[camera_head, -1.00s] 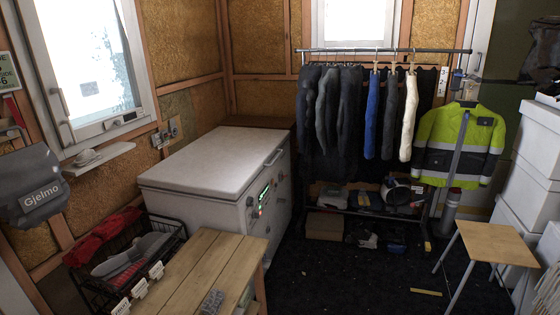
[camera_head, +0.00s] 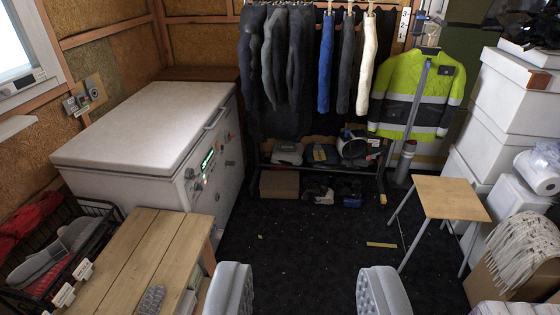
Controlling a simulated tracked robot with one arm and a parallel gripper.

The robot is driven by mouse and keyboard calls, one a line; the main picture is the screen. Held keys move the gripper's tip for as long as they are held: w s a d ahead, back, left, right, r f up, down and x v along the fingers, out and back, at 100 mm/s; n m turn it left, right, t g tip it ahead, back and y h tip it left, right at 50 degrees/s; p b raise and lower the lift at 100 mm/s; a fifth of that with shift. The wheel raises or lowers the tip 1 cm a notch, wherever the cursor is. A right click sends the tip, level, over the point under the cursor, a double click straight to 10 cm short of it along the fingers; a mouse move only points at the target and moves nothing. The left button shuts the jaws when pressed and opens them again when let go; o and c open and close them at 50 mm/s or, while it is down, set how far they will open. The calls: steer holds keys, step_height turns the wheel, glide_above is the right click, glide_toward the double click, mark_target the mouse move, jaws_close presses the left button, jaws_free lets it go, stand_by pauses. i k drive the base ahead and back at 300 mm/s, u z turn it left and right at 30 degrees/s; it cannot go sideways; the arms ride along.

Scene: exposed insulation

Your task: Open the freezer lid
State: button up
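The white chest freezer (camera_head: 165,168) stands at the left, beyond the wooden table. Its lid (camera_head: 150,125) is shut and lies flat on top. A handle (camera_head: 215,118) sits at the lid's right edge, and a control panel with a green display (camera_head: 207,160) is on the front face below it. My gripper (camera_head: 299,294) shows at the bottom of the view as two grey padded fingers set wide apart. It is open, with nothing between the fingers, and is apart from the freezer, to the right of it and nearer to me.
A wooden table (camera_head: 135,250) stands before the freezer, with a wire basket (camera_head: 60,250) at its left. A clothes rack with hanging garments (camera_head: 300,60) is at the back. A small stool (camera_head: 450,198) and white boxes (camera_head: 510,110) are at the right. The dark floor between is mostly clear.

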mark_target(152, 132)
steer(key=u, duration=0.05)
steer(key=i, duration=3.45)
steer(key=u, duration=1.75)
